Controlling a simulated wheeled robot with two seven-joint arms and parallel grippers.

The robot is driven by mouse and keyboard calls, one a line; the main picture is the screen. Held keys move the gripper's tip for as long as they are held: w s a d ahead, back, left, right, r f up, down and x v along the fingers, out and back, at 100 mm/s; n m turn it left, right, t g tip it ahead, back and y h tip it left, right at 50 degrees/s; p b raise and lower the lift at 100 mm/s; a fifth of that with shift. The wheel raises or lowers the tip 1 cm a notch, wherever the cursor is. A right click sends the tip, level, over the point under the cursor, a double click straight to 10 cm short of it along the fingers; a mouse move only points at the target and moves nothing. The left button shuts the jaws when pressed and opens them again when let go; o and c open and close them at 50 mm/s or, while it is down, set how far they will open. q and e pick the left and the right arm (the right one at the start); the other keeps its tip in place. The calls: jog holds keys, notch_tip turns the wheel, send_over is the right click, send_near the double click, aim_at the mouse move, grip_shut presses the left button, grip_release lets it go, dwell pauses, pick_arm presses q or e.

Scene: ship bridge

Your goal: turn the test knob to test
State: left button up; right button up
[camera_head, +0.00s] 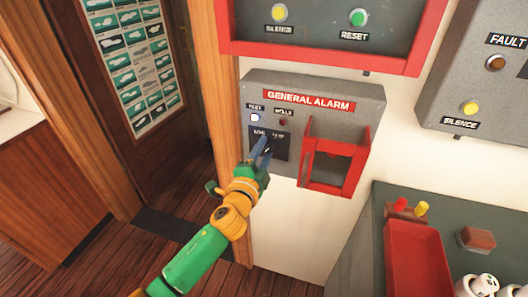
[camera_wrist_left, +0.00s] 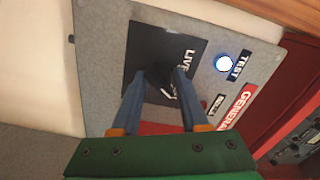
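The test knob is a small black knob (camera_wrist_left: 160,78) on a black plate (camera_wrist_left: 146,42) of the grey general alarm panel (camera_head: 365,99). In the wrist view the plate reads LIVE; a finger covers the rest of its lettering. A short white mark shows by the knob, but I cannot tell its setting. My left gripper (camera_head: 265,146) is at the plate. My right gripper is in neither view.
A lit white-blue lamp (camera_head: 255,117) and a dark red lamp (camera_head: 283,122) sit above the plate. A red open-fronted box (camera_head: 349,149) projects right of it. A red-framed panel (camera_head: 330,60) hangs above. A grey console with a red tray (camera_head: 415,262) stands lower right.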

pick_arm(q)
jog(key=shift+o, duration=1.3)
jog(key=shift+w, duration=0.1)
jog(key=v, duration=0.7)
